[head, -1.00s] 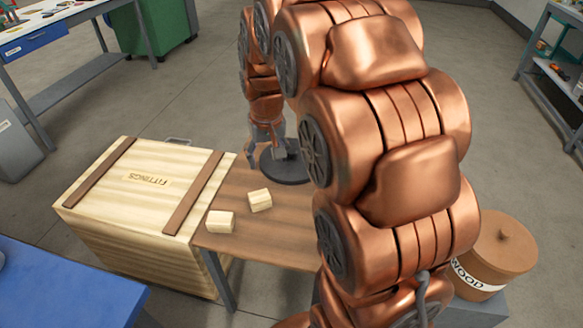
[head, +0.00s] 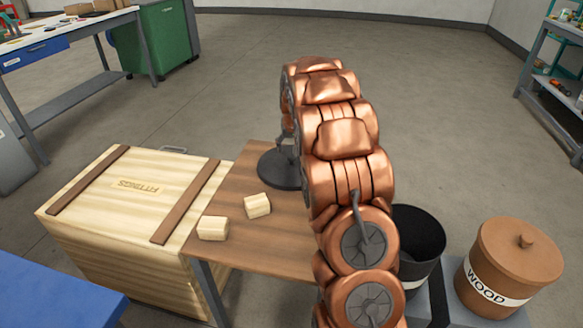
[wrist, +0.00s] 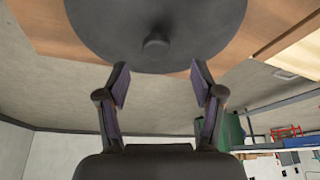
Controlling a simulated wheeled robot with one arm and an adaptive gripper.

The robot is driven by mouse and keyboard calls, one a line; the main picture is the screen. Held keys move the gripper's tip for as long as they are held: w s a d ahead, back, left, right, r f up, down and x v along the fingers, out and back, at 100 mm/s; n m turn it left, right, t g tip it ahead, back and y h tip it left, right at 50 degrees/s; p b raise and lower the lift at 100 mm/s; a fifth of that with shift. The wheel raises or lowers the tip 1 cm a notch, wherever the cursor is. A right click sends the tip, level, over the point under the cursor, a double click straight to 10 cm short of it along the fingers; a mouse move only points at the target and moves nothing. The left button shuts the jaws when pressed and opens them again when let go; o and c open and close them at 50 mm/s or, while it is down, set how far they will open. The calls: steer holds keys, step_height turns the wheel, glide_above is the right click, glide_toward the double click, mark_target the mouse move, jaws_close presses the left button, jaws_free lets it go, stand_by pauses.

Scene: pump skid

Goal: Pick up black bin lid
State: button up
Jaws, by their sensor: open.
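The black bin lid (head: 278,172) is a dark round disc on the far part of the brown wooden table. My arm covers its right part in the head view. In the wrist view the lid (wrist: 155,22) fills the top middle, with its round knob (wrist: 156,42) facing the camera. My gripper (wrist: 160,68) is open and empty, its two fingers spread on either side of the knob's line, apart from the knob in the picture. The black bin (head: 418,240) stands open without a lid at the right, partly behind my arm.
Two pale wooden blocks (head: 212,228) (head: 257,205) lie on the table (head: 262,245). A wooden fittings crate (head: 130,195) stands to its left. A brown lidded bin marked WOOD (head: 510,265) stands right of the black bin. A blue surface (head: 50,290) is at lower left. Floor beyond the table is clear.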

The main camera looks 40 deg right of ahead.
mark_target(292, 161)
steer(key=shift+d+b+x, duration=0.2)
steer(key=shift+b+x, duration=0.1)
steer(key=shift+x, duration=3.1)
jaws_close()
